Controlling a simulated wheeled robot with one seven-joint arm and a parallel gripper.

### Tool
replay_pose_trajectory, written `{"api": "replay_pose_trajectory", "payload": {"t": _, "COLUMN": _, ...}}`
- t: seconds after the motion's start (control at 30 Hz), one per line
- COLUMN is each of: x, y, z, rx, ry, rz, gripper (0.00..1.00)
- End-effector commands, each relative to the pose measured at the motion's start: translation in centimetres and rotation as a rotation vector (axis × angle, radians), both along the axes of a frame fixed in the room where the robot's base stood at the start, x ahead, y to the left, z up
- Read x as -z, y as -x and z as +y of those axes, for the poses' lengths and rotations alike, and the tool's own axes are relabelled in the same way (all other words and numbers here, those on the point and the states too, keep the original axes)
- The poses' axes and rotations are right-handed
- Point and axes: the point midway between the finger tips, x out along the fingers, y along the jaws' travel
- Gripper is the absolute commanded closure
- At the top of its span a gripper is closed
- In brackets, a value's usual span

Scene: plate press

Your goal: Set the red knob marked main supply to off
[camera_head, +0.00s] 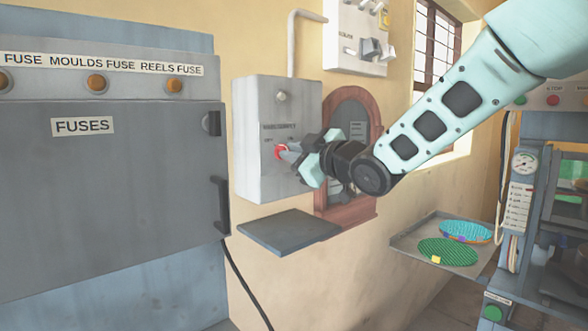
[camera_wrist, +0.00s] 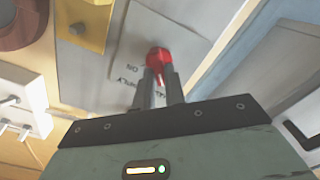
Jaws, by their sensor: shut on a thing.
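The red knob (camera_head: 281,150) sits on the front of a grey metal box (camera_head: 252,178) on the wall, below a lettered label. It also shows in the wrist view (camera_wrist: 159,60), where the box face around it carries partly hidden lettering. My gripper (camera_head: 290,152) reaches in from the right at the box. In the wrist view its two fingers (camera_wrist: 161,80) stand on either side of the knob and are shut on it. The fingers and wrist partly hide the knob and its markings, so I cannot tell which position it points to.
A grey shelf (camera_head: 290,231) juts out below the box. A fuse cabinet (camera_head: 110,190) stands at left. A wood-framed panel (camera_head: 350,205) hangs right of the box, with a white switch unit (camera_head: 345,45) above. A tray (camera_head: 405,244) with round plates is at lower right.

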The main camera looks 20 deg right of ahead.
Motion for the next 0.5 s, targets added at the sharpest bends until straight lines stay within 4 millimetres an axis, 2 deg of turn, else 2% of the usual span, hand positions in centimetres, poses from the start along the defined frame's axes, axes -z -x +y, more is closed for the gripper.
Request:
{"api": "replay_pose_trajectory", "payload": {"t": 0.03, "x": 0.44, "y": 0.02, "z": -0.01, "rx": 0.001, "ry": 0.021, "rz": -0.009, "gripper": 1.00}}
{"api": "replay_pose_trajectory", "payload": {"t": 0.5, "x": 0.13, "y": 0.03, "z": 0.07, "rx": 0.000, "ry": 0.120, "rz": -0.048, "gripper": 1.00}}
